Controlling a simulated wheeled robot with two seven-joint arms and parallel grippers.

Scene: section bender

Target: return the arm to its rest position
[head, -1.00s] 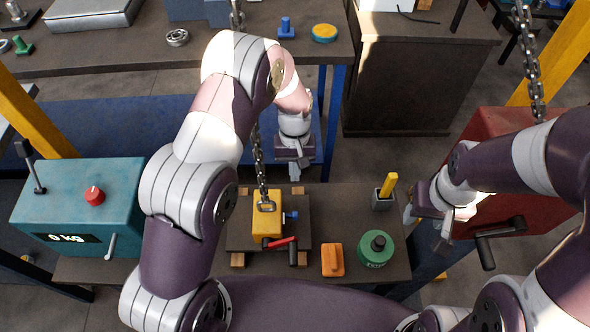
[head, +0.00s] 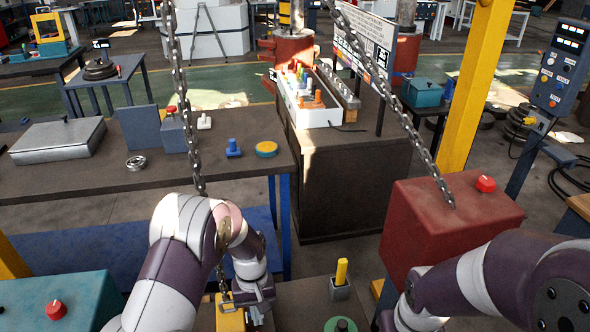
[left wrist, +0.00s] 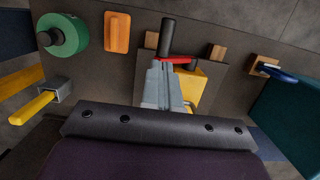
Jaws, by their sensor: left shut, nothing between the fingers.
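My left arm comes in from the lower left in the head view. Its gripper (head: 257,308) is beside the yellow block (head: 230,318) on the near bench, just right of the hanging chain. In the left wrist view the fingers (left wrist: 163,86) are shut together and empty, and they partly cover the yellow block (left wrist: 192,88). A black handle (left wrist: 167,37) and a red lever (left wrist: 178,60) show beyond the fingertips. I cannot tell whether the fingers touch the block. My right gripper (head: 392,319) is at the lower edge of the head view, mostly cut off.
A yellow bar stands in a grey holder (head: 340,288). The chain (head: 183,100) hangs close to my left arm. A red box (head: 445,225) stands at the right.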

